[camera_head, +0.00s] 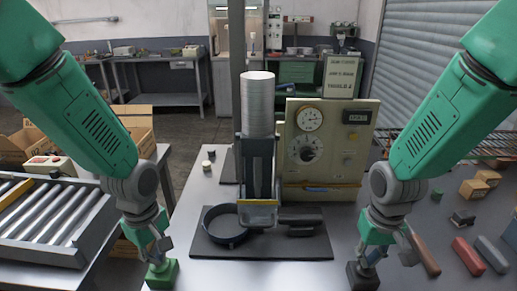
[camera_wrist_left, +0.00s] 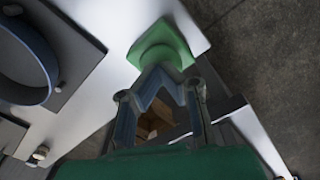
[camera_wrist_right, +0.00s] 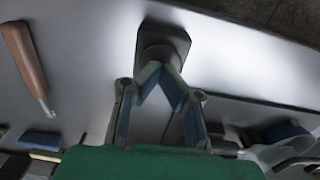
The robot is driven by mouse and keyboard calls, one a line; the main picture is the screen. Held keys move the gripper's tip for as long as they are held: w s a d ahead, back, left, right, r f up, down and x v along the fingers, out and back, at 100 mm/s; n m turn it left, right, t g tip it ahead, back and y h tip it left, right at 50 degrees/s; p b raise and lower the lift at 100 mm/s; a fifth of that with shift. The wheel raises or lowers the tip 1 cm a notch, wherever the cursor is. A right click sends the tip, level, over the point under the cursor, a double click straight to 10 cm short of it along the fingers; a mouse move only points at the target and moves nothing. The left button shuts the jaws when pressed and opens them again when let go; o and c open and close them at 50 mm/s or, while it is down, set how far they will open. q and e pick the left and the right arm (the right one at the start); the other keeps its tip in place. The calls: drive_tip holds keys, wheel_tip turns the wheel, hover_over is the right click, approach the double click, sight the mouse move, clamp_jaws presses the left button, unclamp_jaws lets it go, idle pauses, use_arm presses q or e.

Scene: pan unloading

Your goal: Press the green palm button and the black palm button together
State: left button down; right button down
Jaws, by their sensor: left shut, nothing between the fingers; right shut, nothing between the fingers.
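The green palm button (camera_head: 161,275) stands at the table's front left. My left gripper (camera_head: 158,259) is shut and empty, pointing down right at it. In the left wrist view the green button (camera_wrist_left: 162,44) lies just beyond the closed fingertips (camera_wrist_left: 158,72). The black palm button (camera_head: 363,277) stands at the front right. My right gripper (camera_head: 366,261) is shut and empty, right above it. In the right wrist view the black button (camera_wrist_right: 164,42) lies just beyond the closed fingertips (camera_wrist_right: 157,68). I cannot tell whether either gripper's tips touch or press its button.
Between the arms, a dark mat (camera_head: 262,247) holds a round black pan (camera_head: 227,238) below a press with a metal cylinder (camera_head: 258,105). A control panel (camera_head: 325,150) stands behind. A roller conveyor (camera_head: 48,215) is at left; tools and a red block (camera_head: 467,256) lie at right.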

use_arm(q)
drive_tip(key=shift+r, duration=0.1)
use_arm(e)
drive_tip(key=shift+r, duration=0.1)
idle(0.3)
